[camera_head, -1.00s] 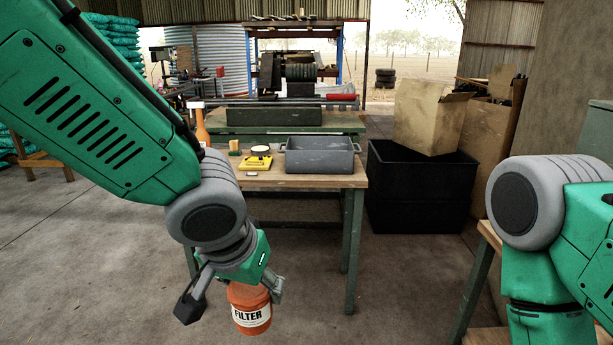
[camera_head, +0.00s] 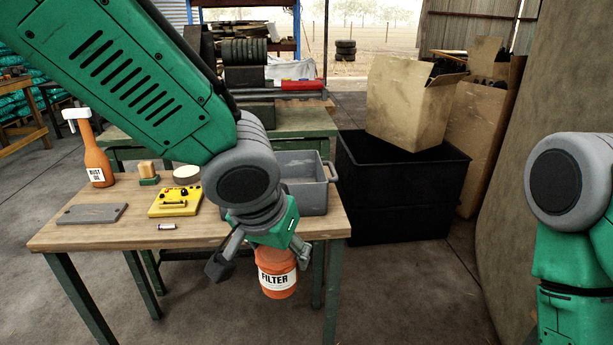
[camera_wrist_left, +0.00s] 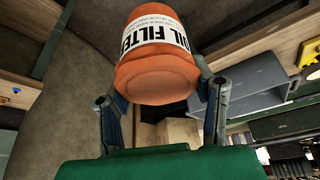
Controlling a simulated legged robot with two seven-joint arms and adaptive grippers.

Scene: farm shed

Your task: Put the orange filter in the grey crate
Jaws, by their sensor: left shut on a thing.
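The orange filter (camera_head: 277,279) has a white label reading FILTER. My left gripper (camera_head: 262,262) is shut on it and holds it upright in front of the table's front edge, below the tabletop level. In the left wrist view the filter (camera_wrist_left: 155,75) sits between the two fingers. The grey crate (camera_head: 312,196) stands on the right end of the wooden table, behind my left wrist, which hides its left part. The crate also shows in the left wrist view (camera_wrist_left: 250,85). My right arm is at the right edge; its gripper is out of the picture.
A black bin (camera_head: 395,195) with a cardboard box (camera_head: 408,105) stands right of the table.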

